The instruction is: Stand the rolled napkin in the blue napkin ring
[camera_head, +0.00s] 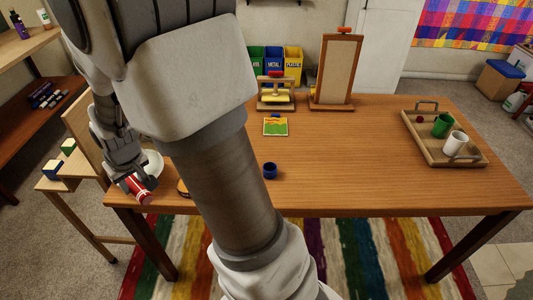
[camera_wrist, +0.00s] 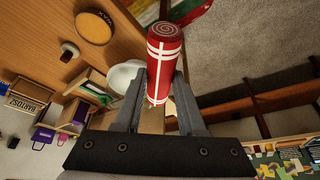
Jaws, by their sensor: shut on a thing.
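The rolled napkin (camera_head: 138,189) is red with white bands and a spiral end. My gripper (camera_head: 127,178) is shut on it at the table's left front corner, and the napkin is tilted well away from upright. In the wrist view, the napkin (camera_wrist: 166,50) sticks out beyond the fingers of my gripper (camera_wrist: 158,98), its spiral end away from them. The blue napkin ring (camera_head: 270,170) stands on the table near the front edge, right of my forearm and well apart from the napkin. I do not see the ring in the wrist view.
A white dish (camera_head: 153,162) lies beside my gripper, and a round tin (camera_wrist: 95,29) labelled WAX is close by. A picture card (camera_head: 275,127) lies behind the ring. A wooden tray (camera_head: 450,154) with cups is at the right. The table right of the ring is clear.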

